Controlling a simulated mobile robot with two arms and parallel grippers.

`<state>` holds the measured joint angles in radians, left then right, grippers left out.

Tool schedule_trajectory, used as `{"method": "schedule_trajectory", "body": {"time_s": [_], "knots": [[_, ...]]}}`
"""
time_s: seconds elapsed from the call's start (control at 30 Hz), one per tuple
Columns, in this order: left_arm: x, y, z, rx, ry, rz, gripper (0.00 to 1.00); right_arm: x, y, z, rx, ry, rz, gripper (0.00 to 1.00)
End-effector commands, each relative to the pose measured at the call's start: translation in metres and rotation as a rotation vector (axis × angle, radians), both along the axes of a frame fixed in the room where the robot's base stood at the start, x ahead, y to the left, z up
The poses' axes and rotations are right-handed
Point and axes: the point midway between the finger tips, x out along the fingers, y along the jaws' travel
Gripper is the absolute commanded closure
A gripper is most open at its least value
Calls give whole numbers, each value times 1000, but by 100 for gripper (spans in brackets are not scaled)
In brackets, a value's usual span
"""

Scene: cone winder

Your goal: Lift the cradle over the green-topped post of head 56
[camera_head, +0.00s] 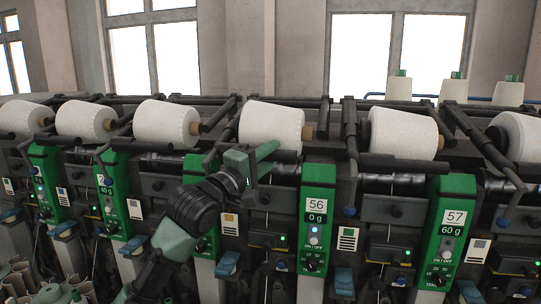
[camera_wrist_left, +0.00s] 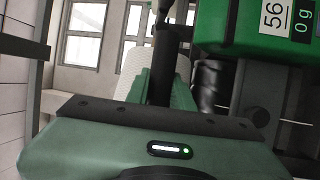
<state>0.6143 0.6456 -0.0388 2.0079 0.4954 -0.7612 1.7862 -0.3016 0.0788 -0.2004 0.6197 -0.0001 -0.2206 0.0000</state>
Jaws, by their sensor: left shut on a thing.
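The head 56 post (camera_head: 317,218) is green-topped, with a "56" label and a "0 g" display; its upper part also shows in the wrist view (camera_wrist_left: 245,30). The dark cradle (camera_head: 287,156) lies in front of a white yarn cone (camera_head: 270,124), just left of the post and near the height of its top. My left gripper (camera_head: 264,152) reaches in from below left and is shut on the dark cradle bar, which stands between the fingers in the wrist view (camera_wrist_left: 161,75). The fingers hide part of the grip. My right gripper is not in view.
Head 57 (camera_head: 452,218), showing "60 g", stands to the right with its own cone (camera_head: 402,132) and dark cradle arm (camera_head: 350,130). More green heads (camera_head: 114,200) and cones stand left. Small white cones (camera_head: 453,90) stand behind the machine at right. Space above the cones is open.

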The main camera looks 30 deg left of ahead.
Motion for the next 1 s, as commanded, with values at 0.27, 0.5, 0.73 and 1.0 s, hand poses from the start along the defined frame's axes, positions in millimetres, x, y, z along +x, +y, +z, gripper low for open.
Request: {"method": "schedule_trajectory", "body": {"time_s": [0.27, 0.5, 0.73, 1.0], "knots": [[0, 0, -1, 0, 3, 0, 100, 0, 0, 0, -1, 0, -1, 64], [0, 0, -1, 0, 3, 0, 100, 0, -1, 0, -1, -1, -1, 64], [0, 0, -1, 1, 4, 0, 100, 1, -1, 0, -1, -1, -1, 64], [-1, -1, 9, -1, 1, 0, 100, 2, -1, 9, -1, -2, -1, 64]]}}
